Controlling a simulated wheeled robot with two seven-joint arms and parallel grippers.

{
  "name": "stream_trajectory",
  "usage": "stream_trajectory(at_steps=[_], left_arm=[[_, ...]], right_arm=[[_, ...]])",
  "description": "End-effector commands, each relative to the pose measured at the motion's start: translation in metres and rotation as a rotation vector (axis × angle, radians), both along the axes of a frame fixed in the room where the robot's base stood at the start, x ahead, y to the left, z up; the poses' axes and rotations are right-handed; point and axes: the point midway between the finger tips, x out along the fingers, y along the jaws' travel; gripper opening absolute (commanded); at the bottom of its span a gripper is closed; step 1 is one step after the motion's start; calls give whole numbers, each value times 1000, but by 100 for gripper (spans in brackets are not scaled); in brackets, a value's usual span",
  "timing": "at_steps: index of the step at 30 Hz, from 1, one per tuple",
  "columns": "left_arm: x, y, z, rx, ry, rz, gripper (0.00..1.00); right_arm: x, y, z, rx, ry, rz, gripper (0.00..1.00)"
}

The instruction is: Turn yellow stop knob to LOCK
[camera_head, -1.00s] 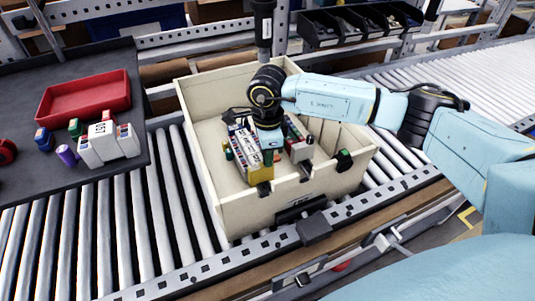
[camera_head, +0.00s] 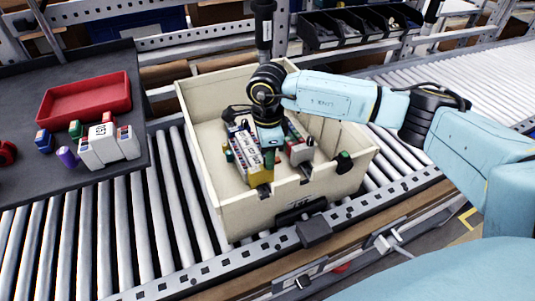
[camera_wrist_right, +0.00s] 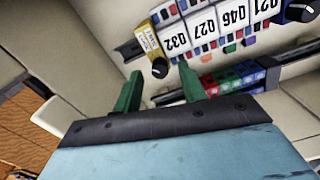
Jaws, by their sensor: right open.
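The yellow end stop (camera_wrist_right: 151,41) shows in the right wrist view at the left end of a row of numbered terminal blocks (camera_wrist_right: 205,35). Its round black knob (camera_wrist_right: 160,67) faces the camera. My right gripper (camera_wrist_right: 160,71) is open, with green fingers. In the picture the knob lies between the fingertips; whether they touch it I cannot tell. In the head view my right gripper (camera_head: 268,150) points down into the cream crate (camera_head: 235,213), over the yellow stop (camera_head: 260,176), partly hiding it. The knob's marking is not readable. My left gripper is not in view.
A second rail with coloured blocks (camera_wrist_right: 238,82) runs close beside the right finger. The crate walls surround the work on a roller conveyor (camera_head: 105,230). A dark table (camera_head: 25,100) at left bears a red tray (camera_head: 85,97). A black tool (camera_head: 263,25) hangs behind the hand.

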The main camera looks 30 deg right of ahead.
Motion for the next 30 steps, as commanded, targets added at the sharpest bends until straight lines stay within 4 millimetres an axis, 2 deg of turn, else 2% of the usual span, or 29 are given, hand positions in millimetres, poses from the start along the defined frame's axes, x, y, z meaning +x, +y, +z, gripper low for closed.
stream_trajectory(at_steps=[9, 15, 21, 30], left_arm=[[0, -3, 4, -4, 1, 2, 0], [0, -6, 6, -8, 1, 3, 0], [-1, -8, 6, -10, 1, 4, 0], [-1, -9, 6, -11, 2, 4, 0]], right_arm=[[1, 0, 70, 1, -8, 1, 41], [1, 0, 106, 1, -4, 1, 41], [0, 0, 122, 1, -1, 1, 41], [0, 0, 124, 1, -1, 1, 41]])
